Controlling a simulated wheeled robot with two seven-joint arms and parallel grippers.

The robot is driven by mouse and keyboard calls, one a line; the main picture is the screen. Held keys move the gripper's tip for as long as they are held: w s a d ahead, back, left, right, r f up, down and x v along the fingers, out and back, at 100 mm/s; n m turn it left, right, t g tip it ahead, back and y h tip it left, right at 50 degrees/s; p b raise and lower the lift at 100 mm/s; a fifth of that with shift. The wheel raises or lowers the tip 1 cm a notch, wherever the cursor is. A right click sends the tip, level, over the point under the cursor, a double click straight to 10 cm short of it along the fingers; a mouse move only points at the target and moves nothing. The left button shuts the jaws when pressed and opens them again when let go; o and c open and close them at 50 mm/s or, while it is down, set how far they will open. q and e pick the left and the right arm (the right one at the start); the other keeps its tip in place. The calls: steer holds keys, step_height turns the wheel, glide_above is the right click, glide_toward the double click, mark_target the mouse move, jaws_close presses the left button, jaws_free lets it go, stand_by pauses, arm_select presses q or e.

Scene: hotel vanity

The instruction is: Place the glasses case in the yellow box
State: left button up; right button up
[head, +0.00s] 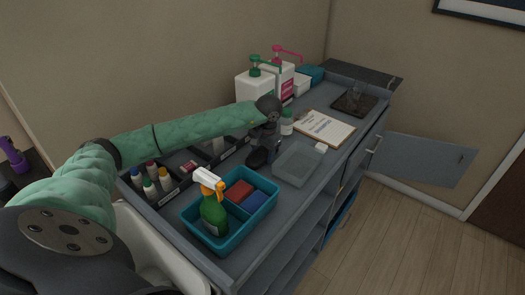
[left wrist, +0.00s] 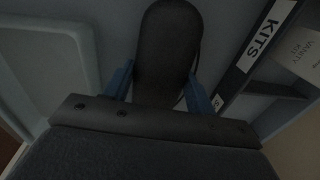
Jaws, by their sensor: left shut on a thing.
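The glasses case is a dark, rounded, elongated thing (head: 257,158) under my left gripper (head: 264,148), over the counter between the black divided organizer and the clear tray. In the left wrist view, the case (left wrist: 167,45) lies between the two blue fingertips of my left gripper (left wrist: 160,90), which is shut on it. Its near end is hidden by the gripper body. I cannot tell whether the case touches the counter. No yellow box shows in either view. My right gripper is not in view.
A teal bin (head: 258,213) with a spray bottle (head: 213,210) stands in front. A clear tray (head: 299,166) is right of the case. White pump bottles (head: 254,88) stand behind. A clipboard (head: 325,127) lies farther right. A black organizer (head: 185,183) labelled KITS runs along the left.

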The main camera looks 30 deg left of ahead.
arm_select(q)
steer(key=shift+f, duration=0.15)
steer(key=o, duration=1.1)
